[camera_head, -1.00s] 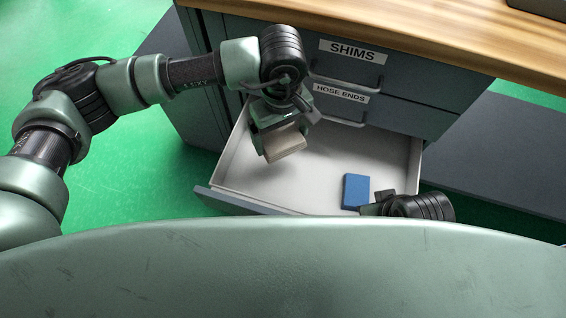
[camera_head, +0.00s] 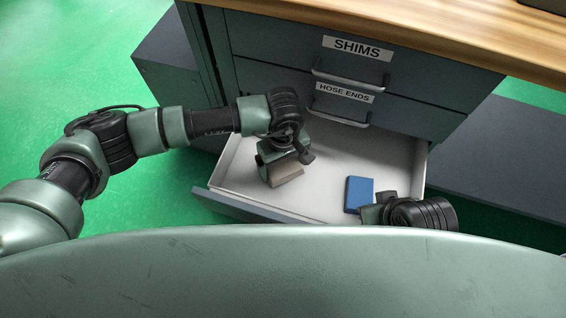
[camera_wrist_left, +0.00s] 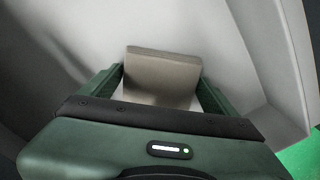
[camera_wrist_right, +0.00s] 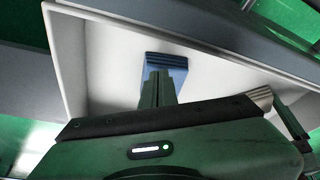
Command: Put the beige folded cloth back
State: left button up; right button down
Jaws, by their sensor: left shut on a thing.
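The beige folded cloth (camera_head: 287,174) is held in my left gripper (camera_head: 280,168), inside the open drawer at its left end. In the left wrist view the cloth (camera_wrist_left: 162,77) sits between the two green fingers, over the white drawer floor. Whether it touches the floor I cannot tell. The open drawer (camera_head: 318,205) is the lowest of the cabinet and has a pale interior. My right gripper (camera_wrist_right: 159,88) has its fingers together with nothing visible between them, near the drawer's front right part.
A blue folded cloth (camera_head: 359,193) lies in the drawer, just beyond my right gripper's fingers. Shut drawers labelled SHIMS (camera_head: 357,48) and HOSE ENDS (camera_head: 342,92) are above. A wooden worktop (camera_head: 440,35) tops the cabinet. The drawer's middle is clear.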

aim_at(283, 166)
jog(key=shift+w, duration=0.1)
jog(key=shift+w+a+r, duration=0.1)
jog(key=shift+w+a, duration=0.05)
jog(key=shift+w, duration=0.15)
pick_arm(q)
jog(key=o, duration=0.9)
pick_arm(e)
jog(key=shift+w+t, duration=0.2)
jog(key=shift+t, duration=0.1)
jog(key=shift+r, duration=0.1)
pick_arm(q)
notch_tip(283, 166, up, 4)
jog(key=shift+f+p, duration=0.15)
jog(key=shift+p, duration=0.35)
pick_arm(e)
jog(key=s, duration=0.1)
jog(key=s+g, duration=0.1)
jog(key=shift+s+d+g, duration=0.3)
jog(key=shift+s, duration=0.1)
pick_arm(q)
notch_tip(283, 166, up, 8)
jog(key=shift+r+p, duration=0.2)
jog(key=shift+p, duration=0.35)
pick_arm(e)
jog(key=shift+r, duration=0.6)
